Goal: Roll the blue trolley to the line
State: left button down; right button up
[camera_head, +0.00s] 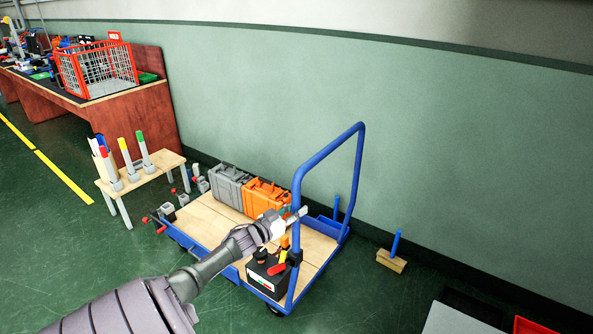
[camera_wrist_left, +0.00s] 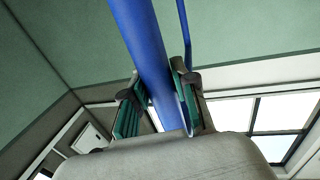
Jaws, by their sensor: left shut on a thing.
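The blue trolley (camera_head: 208,220) stands near the green wall in the head view, with a wooden deck and a tall blue push handle (camera_head: 330,146) at its right end. A grey case (camera_head: 228,186), an orange case (camera_head: 264,197) and a black box (camera_head: 267,277) ride on its deck. My left gripper (camera_head: 292,216) reaches in from the lower left and is shut on the handle's near post. In the left wrist view the blue post (camera_wrist_left: 150,50) runs between the two fingers (camera_wrist_left: 158,105). My right gripper is not in view.
A small wooden bench (camera_head: 150,170) with colored-top holders stands left of the trolley. A workbench (camera_head: 140,97) with a red wire basket (camera_head: 97,70) is behind it. A broom head (camera_head: 391,261) lies right of the handle. A yellow floor line (camera_head: 63,177) runs at far left, with open green floor beside it.

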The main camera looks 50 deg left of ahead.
pick_arm(q)
jog(key=shift+a, duration=0.25)
jog(key=c, duration=0.9)
grip_release()
jog(key=shift+s, duration=0.1)
jog(key=s, duration=1.2)
jog(key=shift+d, duration=0.2)
